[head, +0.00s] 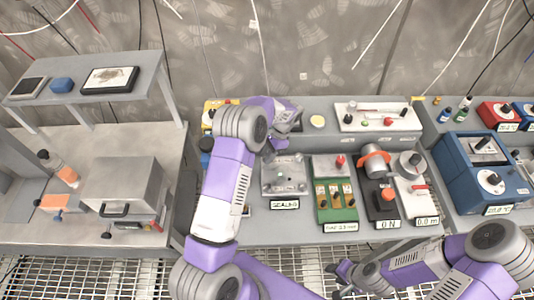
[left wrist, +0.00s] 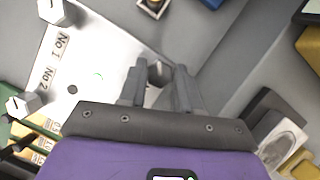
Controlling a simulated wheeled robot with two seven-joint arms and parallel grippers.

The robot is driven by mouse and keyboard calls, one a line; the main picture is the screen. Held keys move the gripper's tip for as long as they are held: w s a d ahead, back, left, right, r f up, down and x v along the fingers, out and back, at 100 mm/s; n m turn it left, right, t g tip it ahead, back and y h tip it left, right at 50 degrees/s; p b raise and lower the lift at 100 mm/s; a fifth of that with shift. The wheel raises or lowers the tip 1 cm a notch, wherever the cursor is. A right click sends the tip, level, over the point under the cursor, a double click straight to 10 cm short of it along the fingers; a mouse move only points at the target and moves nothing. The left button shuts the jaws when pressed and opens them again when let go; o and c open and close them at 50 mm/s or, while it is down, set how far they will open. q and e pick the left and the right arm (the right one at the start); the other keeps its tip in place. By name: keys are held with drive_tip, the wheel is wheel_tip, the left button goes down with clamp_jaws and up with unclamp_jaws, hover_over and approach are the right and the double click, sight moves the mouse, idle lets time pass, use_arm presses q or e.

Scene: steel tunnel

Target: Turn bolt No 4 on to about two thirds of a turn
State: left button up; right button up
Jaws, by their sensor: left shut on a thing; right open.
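The sealing plate (head: 297,185) is a pale metal plate on the grey bench, with a SEALING label in front. In the left wrist view its white face (left wrist: 105,50) shows the marks No 1 and No 2. Two hex bolt heads stand there, one at the top (left wrist: 50,10) and one at the left (left wrist: 24,105). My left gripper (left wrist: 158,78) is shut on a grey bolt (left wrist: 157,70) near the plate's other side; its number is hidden. In the head view the left gripper (head: 271,150) reaches the plate's back edge. My right gripper (head: 335,280) is open and empty, low in front of the bench.
A green fuse box (head: 335,207), a black switch unit with an orange clamp (head: 376,163) and a white dial unit (head: 412,190) stand right of the plate. A blue device (head: 480,160) is further right. A grey box (head: 120,190) stands on the left bench.

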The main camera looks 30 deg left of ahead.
use_arm(q)
drive_tip(key=shift+m+t, duration=0.3)
drive_tip(key=shift+m, duration=0.4)
drive_tip(key=o, duration=1.1)
drive_tip(key=shift+c, duration=0.2)
drive_tip(key=v, duration=0.7)
drive_tip(key=shift+d+r, duration=0.2)
drive_tip(key=shift+r, duration=0.05)
drive_tip(key=shift+w, duration=0.15)
